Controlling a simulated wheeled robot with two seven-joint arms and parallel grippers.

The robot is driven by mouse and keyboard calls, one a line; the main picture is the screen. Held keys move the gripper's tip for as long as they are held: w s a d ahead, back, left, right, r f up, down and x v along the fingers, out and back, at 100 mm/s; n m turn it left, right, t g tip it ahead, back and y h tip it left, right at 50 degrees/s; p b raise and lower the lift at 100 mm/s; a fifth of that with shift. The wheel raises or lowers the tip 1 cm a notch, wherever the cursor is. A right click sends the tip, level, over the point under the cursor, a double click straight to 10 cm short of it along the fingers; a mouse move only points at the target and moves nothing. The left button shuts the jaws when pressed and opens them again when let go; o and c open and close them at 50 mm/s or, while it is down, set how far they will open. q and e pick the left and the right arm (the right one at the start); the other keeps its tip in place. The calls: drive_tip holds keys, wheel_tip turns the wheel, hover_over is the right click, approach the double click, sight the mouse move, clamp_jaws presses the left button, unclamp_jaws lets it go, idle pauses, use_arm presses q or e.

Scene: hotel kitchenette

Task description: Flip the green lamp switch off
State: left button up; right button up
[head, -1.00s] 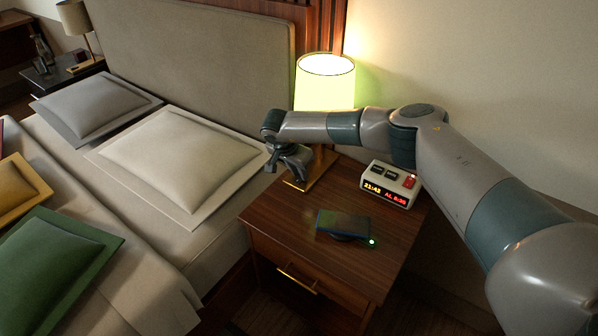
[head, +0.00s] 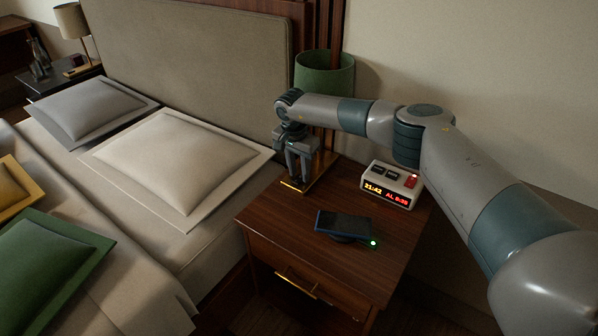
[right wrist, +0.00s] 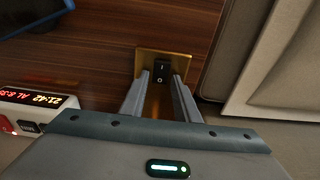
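The green lamp (head: 326,78) stands at the back of the wooden nightstand, and its shade is dark, with no glow on the wall. Its brass base (head: 291,186) also shows in the right wrist view (right wrist: 179,65). A black rocker switch (right wrist: 162,71) with I and O marks sits on that base. My right gripper (head: 299,177) points down over the base, in front of the lamp's stem. In the right wrist view its two fingers (right wrist: 161,78) are apart with nothing between them, on either side of the switch. Whether they touch it I cannot tell. My left gripper is out of view.
The nightstand (head: 275,228) also holds an alarm clock (head: 390,185) at the right and a dark phone on a round stand (head: 343,224) near the front. The bed with a white pillow (head: 178,165) adjoins on the left.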

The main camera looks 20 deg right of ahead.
sight(295, 182)
drive_tip(key=shift+o, duration=0.5)
drive_tip(key=shift+r, duration=0.15)
drive_tip(key=shift+r, duration=0.55)
wheel_tip(295, 182, up, 16)
drive_tip(key=s+a, duration=0.1)
drive_tip(key=a, duration=0.1)
drive_tip(key=shift+s, duration=0.2)
drive_tip(key=shift+d, duration=0.1)
drive_tip(key=shift+f, duration=0.1)
